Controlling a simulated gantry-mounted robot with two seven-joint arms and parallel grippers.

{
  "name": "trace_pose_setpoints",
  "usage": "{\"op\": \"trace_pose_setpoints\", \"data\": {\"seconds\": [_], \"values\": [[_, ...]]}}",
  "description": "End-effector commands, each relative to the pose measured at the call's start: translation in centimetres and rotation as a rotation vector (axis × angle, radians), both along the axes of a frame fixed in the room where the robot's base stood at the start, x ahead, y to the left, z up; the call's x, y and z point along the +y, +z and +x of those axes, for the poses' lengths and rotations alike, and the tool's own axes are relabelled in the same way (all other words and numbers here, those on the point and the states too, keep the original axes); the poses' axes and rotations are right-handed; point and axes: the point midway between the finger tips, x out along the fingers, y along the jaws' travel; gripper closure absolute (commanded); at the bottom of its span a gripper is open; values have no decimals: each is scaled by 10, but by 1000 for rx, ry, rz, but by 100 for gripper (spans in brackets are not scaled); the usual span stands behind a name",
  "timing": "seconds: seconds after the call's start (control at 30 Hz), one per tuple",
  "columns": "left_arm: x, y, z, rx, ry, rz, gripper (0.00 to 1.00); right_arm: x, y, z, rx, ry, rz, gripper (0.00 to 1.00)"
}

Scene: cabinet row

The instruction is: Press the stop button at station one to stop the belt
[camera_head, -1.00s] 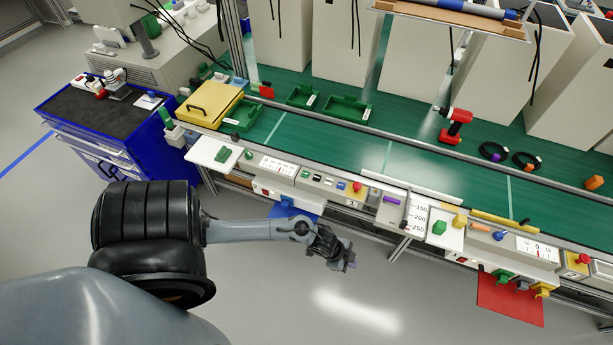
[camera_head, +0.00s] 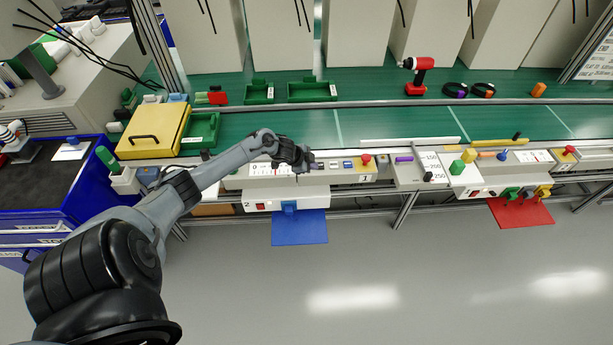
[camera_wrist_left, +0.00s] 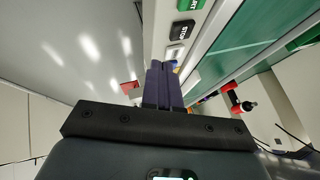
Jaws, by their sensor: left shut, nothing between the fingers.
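The station one panel (camera_head: 367,178), labelled 1, runs along the front of the green belt (camera_head: 380,123). My left gripper (camera_head: 314,166) is over its left part and covers some of its buttons in the head view. In the left wrist view the black stop button (camera_wrist_left: 182,30) lies just beyond the tips of my left gripper (camera_wrist_left: 163,66), beside the green start button (camera_wrist_left: 191,4). The fingers are shut and empty, and I see a gap between them and the stop button. A red mushroom button (camera_head: 366,159) on a yellow base is further right. My right gripper is out of view.
A yellow case (camera_head: 153,130) and green bins (camera_head: 312,91) stand behind my left arm. A blue plate (camera_head: 299,228) sticks out below the panel. The floor in front is clear.

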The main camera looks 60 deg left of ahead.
Motion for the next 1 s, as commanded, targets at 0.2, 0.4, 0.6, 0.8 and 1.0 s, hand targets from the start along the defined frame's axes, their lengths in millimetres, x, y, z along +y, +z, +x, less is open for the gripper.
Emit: {"op": "trace_pose_setpoints", "data": {"seconds": [0.2,0.4,0.6,0.8,1.0], "values": [[39,29,35,-91,24,62,100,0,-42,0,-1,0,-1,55],[46,45,49,-130,28,76,100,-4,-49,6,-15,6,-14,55],[45,48,52,-138,28,75,100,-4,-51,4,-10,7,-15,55],[45,48,52,-137,28,74,100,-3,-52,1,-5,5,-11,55],[45,44,51,-137,28,74,100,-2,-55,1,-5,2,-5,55]]}}
